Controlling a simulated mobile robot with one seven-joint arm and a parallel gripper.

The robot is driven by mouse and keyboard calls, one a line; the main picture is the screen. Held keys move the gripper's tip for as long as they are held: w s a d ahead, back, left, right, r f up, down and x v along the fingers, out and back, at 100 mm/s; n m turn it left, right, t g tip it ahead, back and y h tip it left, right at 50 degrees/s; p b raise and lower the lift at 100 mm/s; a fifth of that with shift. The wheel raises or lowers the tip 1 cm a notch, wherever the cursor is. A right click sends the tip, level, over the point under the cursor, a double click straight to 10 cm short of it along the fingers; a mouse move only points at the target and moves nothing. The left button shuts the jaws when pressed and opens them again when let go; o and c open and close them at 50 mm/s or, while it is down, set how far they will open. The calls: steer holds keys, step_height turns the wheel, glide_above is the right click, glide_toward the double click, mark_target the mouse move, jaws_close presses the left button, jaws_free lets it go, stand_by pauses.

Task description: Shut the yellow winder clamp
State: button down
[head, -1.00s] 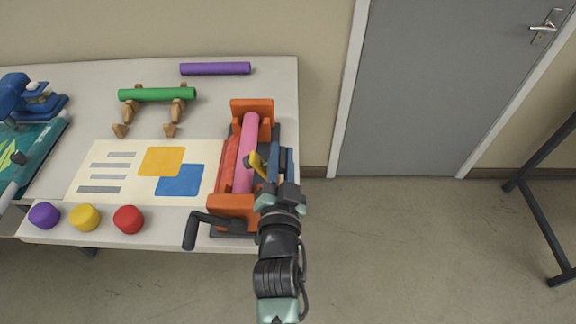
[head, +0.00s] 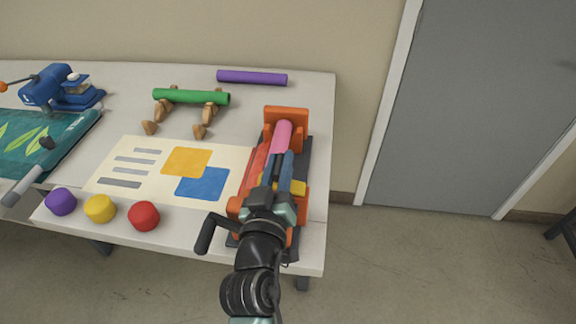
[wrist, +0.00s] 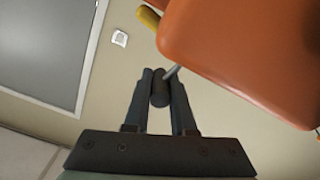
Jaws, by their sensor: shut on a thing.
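The orange winder (head: 286,115) stands at the table's right end, with a pink roll (head: 282,138) and a red roll lying in it. The yellow clamp (head: 299,188) shows beside my fingers, low at the winder's right side; my gripper hides much of it and I cannot tell its exact angle. My gripper (head: 284,160) is over the winder. In the wrist view my gripper (wrist: 162,82) is shut on a dark cylindrical grip (wrist: 159,92) with a thin metal rod. An orange winder end block (wrist: 245,55) and a yellow part (wrist: 149,17) are close by.
The winder's black crank (head: 206,234) sticks out at front left. A poster (head: 150,180), a green roll (head: 190,97) on wooden stands, a purple roll (head: 252,77) and red, yellow and purple knobs are on the table.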

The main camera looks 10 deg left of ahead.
steer(key=shift+a+f+n+b, duration=0.4)
steer(key=shift+f+n, duration=0.3)
steer(key=shift+n, duration=0.4)
steer(key=c, duration=0.8)
jaws_free()
steer(key=shift+a, duration=0.1)
steer(key=shift+o, duration=0.2)
steer(key=shift+r, duration=0.1)
steer(key=s+b, duration=0.2)
steer(key=s, duration=1.1)
steer(key=shift+r, duration=0.1)
